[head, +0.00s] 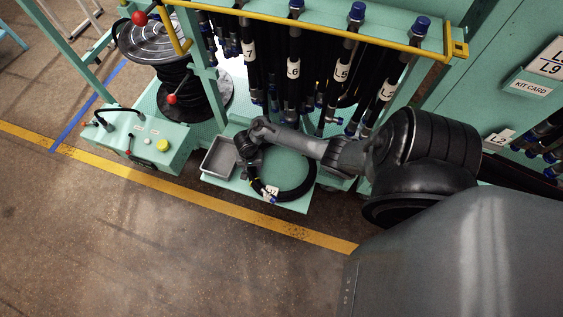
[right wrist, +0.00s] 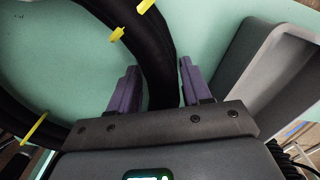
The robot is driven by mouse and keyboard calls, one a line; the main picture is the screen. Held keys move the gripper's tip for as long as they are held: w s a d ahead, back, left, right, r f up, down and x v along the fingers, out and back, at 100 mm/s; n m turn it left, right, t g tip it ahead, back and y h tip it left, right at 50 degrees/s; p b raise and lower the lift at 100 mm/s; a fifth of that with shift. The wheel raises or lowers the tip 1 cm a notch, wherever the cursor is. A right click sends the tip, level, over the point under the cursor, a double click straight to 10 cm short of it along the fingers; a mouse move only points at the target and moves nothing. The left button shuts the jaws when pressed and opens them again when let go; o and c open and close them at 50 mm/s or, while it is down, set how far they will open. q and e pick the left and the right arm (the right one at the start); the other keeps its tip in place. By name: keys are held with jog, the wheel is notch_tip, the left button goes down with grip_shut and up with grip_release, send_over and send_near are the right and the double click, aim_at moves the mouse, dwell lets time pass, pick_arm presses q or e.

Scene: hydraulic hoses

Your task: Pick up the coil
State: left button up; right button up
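The coil (head: 311,181) is a black hose loop with yellow ties and a white tag, lying on a pale green shelf (head: 293,205) in the head view. In the right wrist view the coil (right wrist: 155,45) curves down between my fingers. My right gripper (head: 251,172) is at the coil's left side. In the wrist view the purple fingers of this gripper (right wrist: 161,80) stand apart, one on each side of the hose. A thin gap seems to show beside the right finger. Firm contact is not visible. My left gripper is out of view.
A grey tray (head: 218,158) sits just left of the coil, close to my right gripper. A green control box (head: 147,142) and hose reel (head: 180,90) stand left. The floor in front is clear.

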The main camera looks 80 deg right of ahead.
grip_shut()
jog(key=shift+r, duration=0.1)
dwell(0.3)
